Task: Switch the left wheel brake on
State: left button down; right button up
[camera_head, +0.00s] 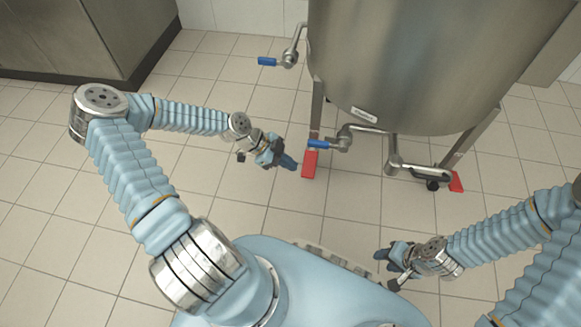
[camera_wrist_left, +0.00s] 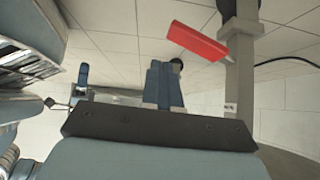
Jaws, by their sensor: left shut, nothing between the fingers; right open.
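The left wheel brake is a red pedal (camera_head: 310,164) at the foot of the steel tank's left leg. It also shows in the left wrist view as a tilted red plate (camera_wrist_left: 198,41) beside the grey leg (camera_wrist_left: 240,75). My left gripper (camera_head: 290,163) is just left of the pedal, with a small gap in the picture. Its blue fingers (camera_wrist_left: 161,82) are together and empty, below and left of the pedal in the wrist view. A dark wheel shows partly behind them. My right gripper (camera_head: 383,262) is open and empty at the lower right, away from the tank.
The large steel tank (camera_head: 420,70) stands at the upper right. Blue-handled valves (camera_head: 319,144) (camera_head: 267,61) stick out on its left side, one close above the pedal. Another red pedal (camera_head: 456,181) is at the right leg. The tiled floor left of the tank is clear.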

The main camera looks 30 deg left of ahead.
pick_arm(q)
jog(key=s+p+v, duration=0.1)
jog(key=v, duration=0.6)
jog(key=shift+s+d, duration=0.15)
jog(key=shift+s, duration=0.1)
jog(key=shift+d+p, duration=0.1)
jog(key=shift+p, duration=0.2)
jog(key=s+d+r+n+g+p, duration=0.1)
jog(key=d+n+p, duration=0.2)
jog(key=d, duration=0.4)
jog(key=s+d+r+n+g+p, duration=0.1)
jog(key=s+d+n+p, duration=0.15)
jog(key=d, duration=0.45)
jog(key=s+d+n+y+p, duration=0.2)
jog(key=s+n+y+p, duration=0.2)
jog(key=n, duration=0.7)
jog(key=s+p, duration=0.1)
jog(key=s, duration=0.1)
jog(key=shift+s+d+y+p, duration=0.3)
